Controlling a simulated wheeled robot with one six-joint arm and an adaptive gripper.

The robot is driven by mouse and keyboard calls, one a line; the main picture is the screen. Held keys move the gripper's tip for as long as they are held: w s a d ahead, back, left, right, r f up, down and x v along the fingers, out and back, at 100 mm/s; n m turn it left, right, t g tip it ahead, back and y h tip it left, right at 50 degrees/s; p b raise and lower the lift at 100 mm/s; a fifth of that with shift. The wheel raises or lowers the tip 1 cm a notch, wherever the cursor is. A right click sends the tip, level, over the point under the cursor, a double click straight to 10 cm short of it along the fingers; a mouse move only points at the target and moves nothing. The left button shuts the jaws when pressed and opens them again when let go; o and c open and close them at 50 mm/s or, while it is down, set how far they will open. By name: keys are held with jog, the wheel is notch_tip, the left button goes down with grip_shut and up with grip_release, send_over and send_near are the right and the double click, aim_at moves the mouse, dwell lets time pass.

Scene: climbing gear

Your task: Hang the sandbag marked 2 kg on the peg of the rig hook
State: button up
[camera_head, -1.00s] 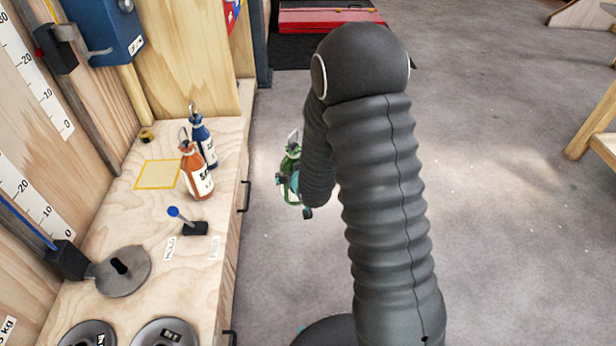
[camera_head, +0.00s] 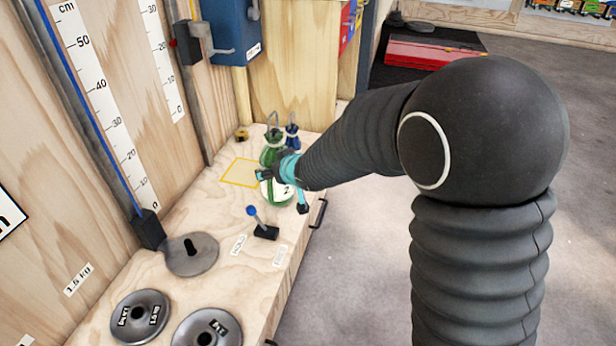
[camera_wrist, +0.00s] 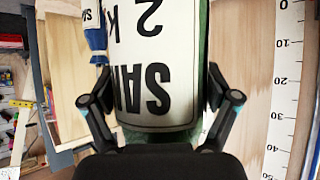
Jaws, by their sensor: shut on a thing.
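My gripper (camera_head: 282,172) is shut on the green sandbag (camera_head: 270,157), which has a metal loop on top. It holds the bag over the wooden bench, near the yellow outlined square. In the wrist view the white label of the sandbag (camera_wrist: 152,60) stands between my two fingers and reads "2 K" and "SAN" upside down. A black block with a grey arm (camera_head: 187,45) sits on the upper wall rail beside a blue box; I cannot tell for sure whether it is the rig hook. Its peg is not clear.
A blue sandbag (camera_head: 292,132) stands behind the green one. A small blue-knobbed lever (camera_head: 258,222), a slotted disc (camera_head: 190,256) and round weights (camera_head: 140,316) occupy the bench (camera_head: 222,292). The yellow square (camera_head: 238,173) looks empty. Scales line the wall.

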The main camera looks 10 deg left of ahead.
jog(key=s+a+r+n+g+y+b, duration=0.1)
jog(key=s+a+r, duration=0.6)
jog(key=a+r, duration=0.1)
jog(key=shift+s+a+r, duration=0.2)
jog(key=shift+a+r, duration=0.2)
jog(key=shift+a, duration=0.35)
jog(key=shift+d+f, duration=0.1)
jog(key=shift+d, duration=0.05)
dwell(0.6)
dwell(0.5)
